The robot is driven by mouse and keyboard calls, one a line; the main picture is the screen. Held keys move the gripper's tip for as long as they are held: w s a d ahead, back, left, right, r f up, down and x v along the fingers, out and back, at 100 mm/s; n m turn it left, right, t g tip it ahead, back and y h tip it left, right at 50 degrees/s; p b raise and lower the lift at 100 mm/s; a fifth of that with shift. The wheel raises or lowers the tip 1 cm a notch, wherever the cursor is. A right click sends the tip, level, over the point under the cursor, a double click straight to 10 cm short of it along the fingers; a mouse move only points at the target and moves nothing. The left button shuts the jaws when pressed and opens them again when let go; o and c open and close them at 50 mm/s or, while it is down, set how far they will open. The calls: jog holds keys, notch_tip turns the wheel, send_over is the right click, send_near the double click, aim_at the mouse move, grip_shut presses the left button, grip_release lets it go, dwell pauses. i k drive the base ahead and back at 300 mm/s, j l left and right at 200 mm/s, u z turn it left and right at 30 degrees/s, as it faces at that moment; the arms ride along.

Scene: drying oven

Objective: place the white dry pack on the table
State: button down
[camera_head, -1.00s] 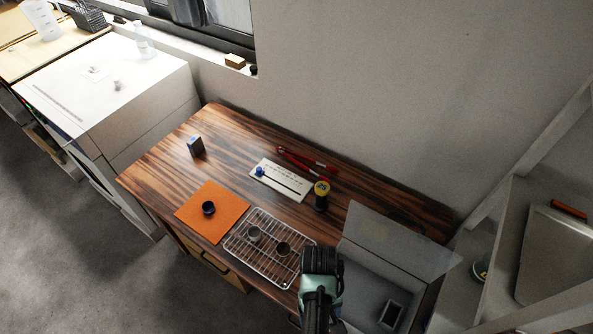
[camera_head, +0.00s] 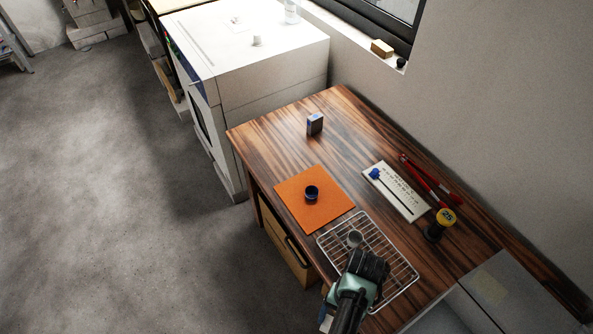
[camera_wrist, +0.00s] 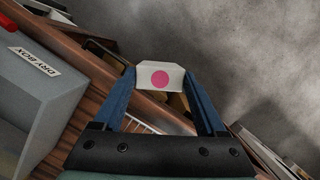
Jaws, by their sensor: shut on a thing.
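The white dry pack (camera_wrist: 160,78), with a pink round dot on its face, is held between the two blue fingers of my gripper (camera_wrist: 161,84) in the wrist view. Floor and the table's edge show behind it. In the head view my arm hides most of the gripper, and a small white and blue bit beside it at the bottom is too small to tell. The dark wood table (camera_head: 268,128) runs from the white oven to the lower right. The pack is beside or over its front edge; its height cannot be told.
An orange mat (camera_head: 290,205) holds a dark cup (camera_head: 311,193). A wire rack (camera_head: 403,277) with a small cup (camera_head: 355,238) lies beside it. A small box (camera_head: 315,124), white board (camera_head: 395,192), red tongs (camera_head: 430,180) and the grey dry box (camera_wrist: 30,95) stand around.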

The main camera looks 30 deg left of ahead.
aim_at(290, 147)
jog(key=i+j, duration=0.15)
jog(key=j, duration=0.2)
jog(key=i+j, duration=0.15)
jog(key=j, duration=0.2)
jog(key=i+j, duration=0.1)
jog(key=j, duration=0.2)
jog(key=i+j, duration=0.15)
jog(key=j, duration=0.2)
jog(key=i+j, duration=0.15)
jog(key=j, duration=0.2)
jog(key=i+j, duration=1.1)
jog(key=i, duration=0.15)
